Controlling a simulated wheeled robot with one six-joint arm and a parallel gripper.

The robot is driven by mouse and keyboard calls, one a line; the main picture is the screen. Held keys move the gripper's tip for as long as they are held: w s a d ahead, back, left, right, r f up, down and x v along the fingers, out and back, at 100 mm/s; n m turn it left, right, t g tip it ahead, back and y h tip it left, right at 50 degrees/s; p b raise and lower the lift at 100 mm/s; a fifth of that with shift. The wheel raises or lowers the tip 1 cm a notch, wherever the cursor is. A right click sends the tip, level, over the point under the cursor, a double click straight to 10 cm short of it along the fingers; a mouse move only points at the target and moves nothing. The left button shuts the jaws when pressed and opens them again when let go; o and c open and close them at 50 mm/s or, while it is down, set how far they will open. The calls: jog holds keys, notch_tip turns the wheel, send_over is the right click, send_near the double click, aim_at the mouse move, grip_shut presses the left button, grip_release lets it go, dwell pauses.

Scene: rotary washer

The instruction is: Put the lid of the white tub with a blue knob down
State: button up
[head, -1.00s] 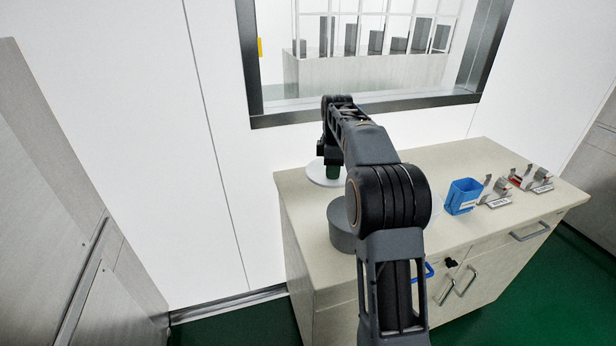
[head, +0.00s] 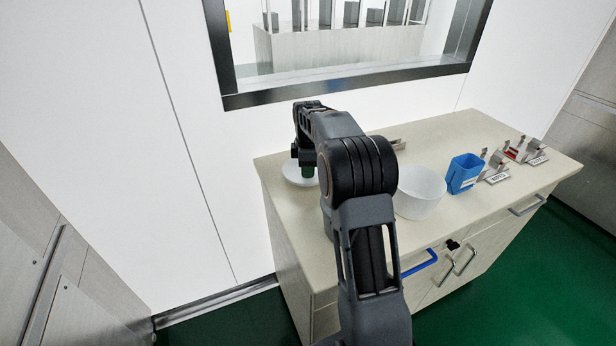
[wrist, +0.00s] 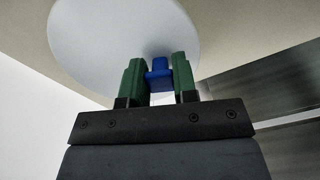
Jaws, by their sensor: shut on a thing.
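The lid (head: 298,176) is a round white disc with a blue knob (wrist: 158,66). My gripper (wrist: 158,84) is shut on the knob, with a green finger on either side of it. In the head view, my gripper (head: 306,168) and the lid are at the left end of the counter. I cannot tell whether the lid touches the counter or hangs just above it. An open, whitish, translucent tub (head: 421,196) stands on the counter to the right of my arm, apart from the lid. My arm hides part of the counter.
The beige counter (head: 480,135) has a blue bin (head: 464,173) right of the tub and metal holders (head: 520,150) farther right. A blue handle (head: 420,264) is on its front. A framed window (head: 345,85) is in the wall behind.

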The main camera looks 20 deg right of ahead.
jog(key=shift+f, duration=1.65)
jog(key=shift+f, duration=0.1)
jog(key=o, duration=0.9)
